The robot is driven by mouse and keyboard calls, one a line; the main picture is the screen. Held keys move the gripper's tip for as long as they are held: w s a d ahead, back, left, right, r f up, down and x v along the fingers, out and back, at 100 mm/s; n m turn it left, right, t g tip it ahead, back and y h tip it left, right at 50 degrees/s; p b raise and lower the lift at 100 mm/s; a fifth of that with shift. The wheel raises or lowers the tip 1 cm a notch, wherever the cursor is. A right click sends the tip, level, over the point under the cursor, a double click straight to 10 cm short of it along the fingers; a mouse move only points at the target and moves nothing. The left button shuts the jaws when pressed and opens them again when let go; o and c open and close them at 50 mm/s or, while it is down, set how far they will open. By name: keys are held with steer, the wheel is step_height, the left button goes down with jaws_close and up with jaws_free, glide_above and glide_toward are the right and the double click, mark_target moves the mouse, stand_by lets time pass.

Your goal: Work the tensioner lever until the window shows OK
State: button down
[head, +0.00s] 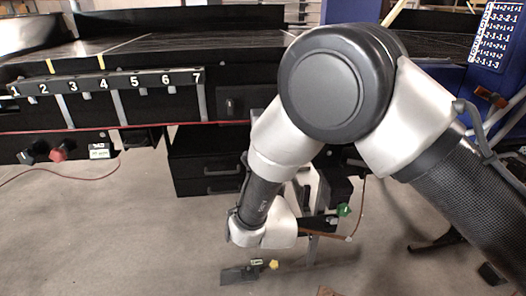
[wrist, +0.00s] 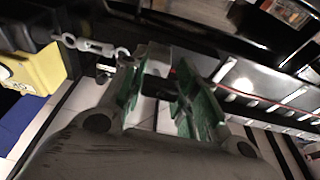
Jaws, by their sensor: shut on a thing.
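In the wrist view my gripper (wrist: 158,97) has its two green-padded fingers around a dark part (wrist: 157,86) between the pads. It is probably the tensioner lever, but the fingers hide most of it. A grey metal link with ringed ends (wrist: 92,44) lies just beyond, up and to the left, beside a yellow block (wrist: 36,70). In the head view my wrist is low under the conveyor, and my arm hides much of the area around the fingers. I cannot make out a window reading OK in either view.
The conveyor (head: 120,112) carries a numbered strip (head: 105,84) along its front. Below it are a red knob (head: 62,150) and a small label (head: 99,151). Dark drawers (head: 208,170) stand behind my arm. A small low fixture with a yellow knob (head: 273,264) is near the floor.

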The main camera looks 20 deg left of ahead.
steer(key=c, duration=1.1)
jaws_free()
steer(key=shift+w+f, duration=0.1)
steer(key=shift+f, duration=0.1)
steer(key=shift+r, duration=0.1)
steer(key=v, duration=1.2)
steer(key=shift+r, duration=0.1)
